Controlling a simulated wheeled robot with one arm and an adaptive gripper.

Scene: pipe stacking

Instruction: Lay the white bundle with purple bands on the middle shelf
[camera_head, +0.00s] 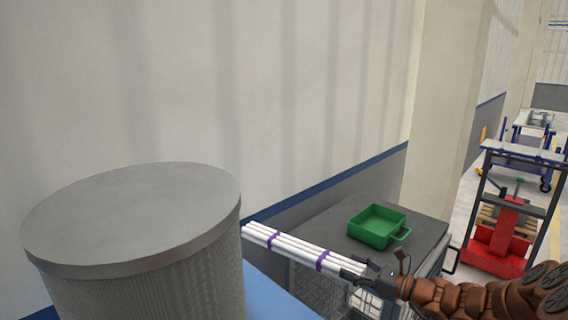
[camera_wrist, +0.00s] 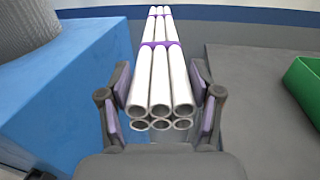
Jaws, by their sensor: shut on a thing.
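The white bundle with purple bands (camera_head: 297,250) is several white pipes held together by two purple bands. My gripper (camera_head: 376,275) is shut on its right end in the head view, and the bundle stretches away to the left from it. In the wrist view the bundle (camera_wrist: 160,75) lies between the two fingers of my gripper (camera_wrist: 162,100), with the open pipe ends facing the camera. I cannot make out the middle shelf in either view.
The large grey cylinder (camera_head: 140,235) stands at the left on a blue block (camera_head: 268,293), which also shows in the wrist view (camera_wrist: 75,85). A green tray (camera_head: 377,226) sits on a dark grey top (camera_head: 330,217). A wall is behind. A red lift (camera_head: 500,235) stands at the right.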

